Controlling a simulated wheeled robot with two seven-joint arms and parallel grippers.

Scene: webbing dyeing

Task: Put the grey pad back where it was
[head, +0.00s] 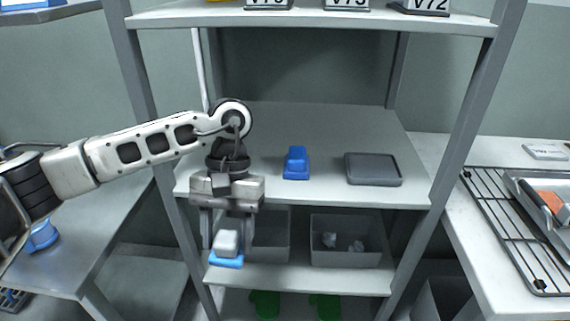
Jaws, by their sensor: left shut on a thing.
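A pad with a light grey grip (228,240) and a blue base shows at the lower left of the rack in the head view. My left gripper (228,246) points down with its fingers on either side of the grey grip and is shut on it. The pad hangs level in front of the rack, below the edge of the middle shelf (330,196). Whether it touches the lower shelf, I cannot tell. An all-blue pad (296,163) stands on the middle shelf, right of my gripper. My right gripper is out of view.
A dark grey flat tray (373,169) lies on the middle shelf at right. Grey bins (345,258) stand on the lower shelf (300,279). Rack posts (462,110) flank the shelves. A wire rack (505,220) lies on the right counter. The middle shelf's back is clear.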

